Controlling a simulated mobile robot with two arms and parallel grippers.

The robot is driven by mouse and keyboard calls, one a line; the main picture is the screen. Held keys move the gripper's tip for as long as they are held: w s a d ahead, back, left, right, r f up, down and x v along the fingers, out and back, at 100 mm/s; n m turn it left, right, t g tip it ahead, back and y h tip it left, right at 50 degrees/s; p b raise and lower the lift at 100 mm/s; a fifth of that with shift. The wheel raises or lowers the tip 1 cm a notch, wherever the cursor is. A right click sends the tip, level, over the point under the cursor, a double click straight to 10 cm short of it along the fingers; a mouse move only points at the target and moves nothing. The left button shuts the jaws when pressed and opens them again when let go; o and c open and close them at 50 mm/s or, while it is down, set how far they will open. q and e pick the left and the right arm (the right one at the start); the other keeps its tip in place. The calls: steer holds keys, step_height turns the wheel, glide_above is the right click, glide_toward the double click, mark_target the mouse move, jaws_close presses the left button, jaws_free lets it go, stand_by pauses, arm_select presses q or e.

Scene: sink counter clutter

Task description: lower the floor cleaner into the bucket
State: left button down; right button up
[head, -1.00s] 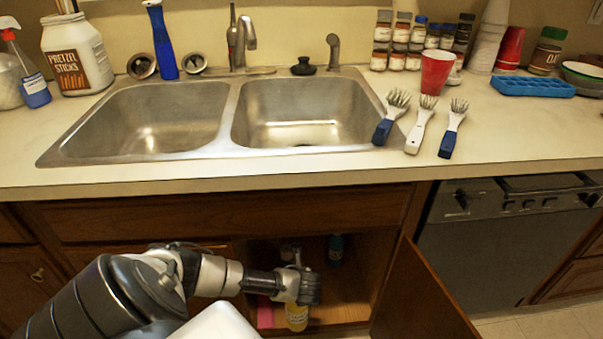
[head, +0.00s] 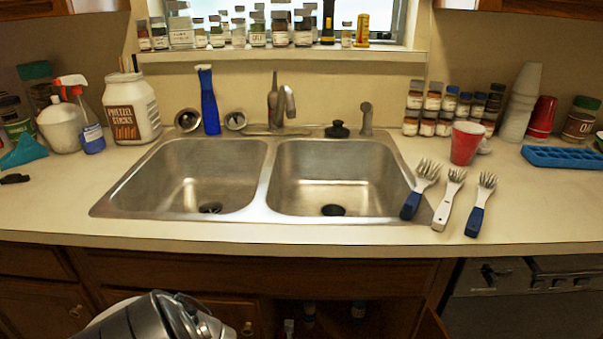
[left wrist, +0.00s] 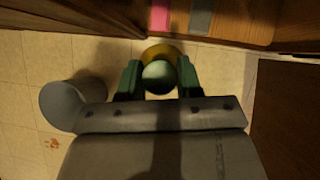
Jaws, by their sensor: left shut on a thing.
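In the left wrist view my left gripper (left wrist: 158,80) is shut on the floor cleaner (left wrist: 161,52), a yellow bottle with a pale round cap between the green fingers. I look down on it from above, with the tiled floor below and around it. A grey, round, open container, apparently the bucket (left wrist: 60,106), is on the floor to the left of the gripper, apart from the bottle. The gripper body hides part of it. In the head view only part of my left arm shows at the bottom; the gripper and bottle are out of sight. My right gripper is not in view.
The cabinet under the sink stands open, with a pink item (left wrist: 174,16) and a grey item (left wrist: 202,18) at its edge in the wrist view. A brown panel (left wrist: 284,120) bounds the right side. The counter (head: 330,234) overhangs the cabinet. Floor tiles (left wrist: 35,60) at left are clear.

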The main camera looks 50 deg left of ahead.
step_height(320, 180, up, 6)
steer(key=p, duration=0.5)
arm_select(q)
steer(key=s+a+f+b, duration=0.1)
steer(key=s+a+b, duration=0.1)
steer(key=s, duration=1.8)
steer(key=s+a+f+b, duration=0.1)
steer(key=s+a+b, duration=0.1)
steer(key=s, duration=1.8)
steer(key=shift+a+f, duration=0.15)
steer(key=shift+f, duration=0.1)
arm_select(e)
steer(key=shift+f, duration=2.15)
